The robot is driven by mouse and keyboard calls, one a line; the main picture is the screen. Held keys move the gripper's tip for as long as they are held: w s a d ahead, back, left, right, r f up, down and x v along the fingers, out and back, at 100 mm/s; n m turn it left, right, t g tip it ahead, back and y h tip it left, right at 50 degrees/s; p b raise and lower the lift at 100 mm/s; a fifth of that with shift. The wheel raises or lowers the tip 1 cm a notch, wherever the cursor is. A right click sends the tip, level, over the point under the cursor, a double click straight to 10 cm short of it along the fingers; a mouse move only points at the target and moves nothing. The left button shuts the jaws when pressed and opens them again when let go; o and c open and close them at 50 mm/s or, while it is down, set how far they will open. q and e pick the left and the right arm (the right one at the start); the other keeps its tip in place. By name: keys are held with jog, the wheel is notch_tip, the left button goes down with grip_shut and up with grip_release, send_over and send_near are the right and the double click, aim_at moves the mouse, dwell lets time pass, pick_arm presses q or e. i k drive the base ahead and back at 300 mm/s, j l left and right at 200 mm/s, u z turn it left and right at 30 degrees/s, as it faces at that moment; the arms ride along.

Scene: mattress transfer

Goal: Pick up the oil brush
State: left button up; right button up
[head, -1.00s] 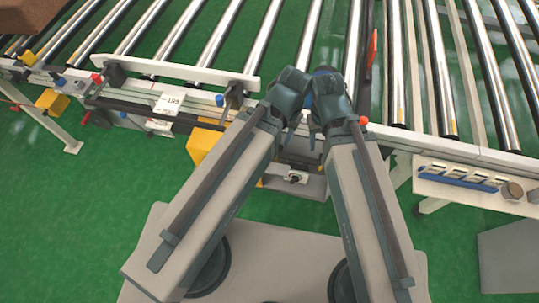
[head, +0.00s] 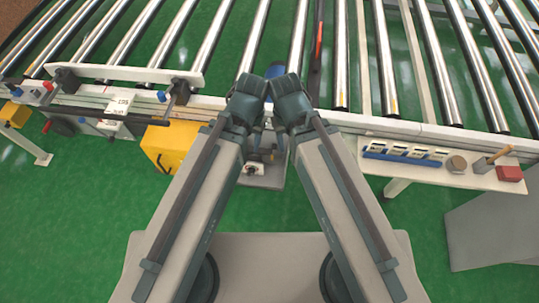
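What looks like the oil brush, a small thing with a thin light wooden handle (head: 497,154), lies near the right part of a white side shelf (head: 440,180) in the head view. Its bristles are too small to make out. My two arms come up from the bottom and their dark joints meet near the middle, in front of the conveyor edge. Both grippers are hidden beyond these joints, so their fingers do not show. The arms are well left of the shelf and apart from it.
On the shelf are a blue holder (head: 405,156) with several white-labelled items, a round brown-topped container (head: 456,164) and a red block (head: 509,173). A roller conveyor (head: 225,40) runs behind. A yellow box (head: 168,147) hangs at left. A grey box (head: 490,230) stands lower right.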

aim_at(510, 147)
jog(key=i+l, duration=0.2)
jog(key=i, duration=0.15)
jog(key=k+z, duration=0.1)
jog(key=k, duration=0.3)
jog(key=z, duration=1.65)
jog(key=i+j+z, duration=0.1)
jog(key=z, duration=0.2)
jog(key=j+z, duration=0.25)
jog(key=i+j, duration=0.15)
jog(key=j, duration=0.15)
jog(key=i+l+u, duration=0.45)
jog(key=i+l, duration=0.25)
jog(key=l, duration=0.15)
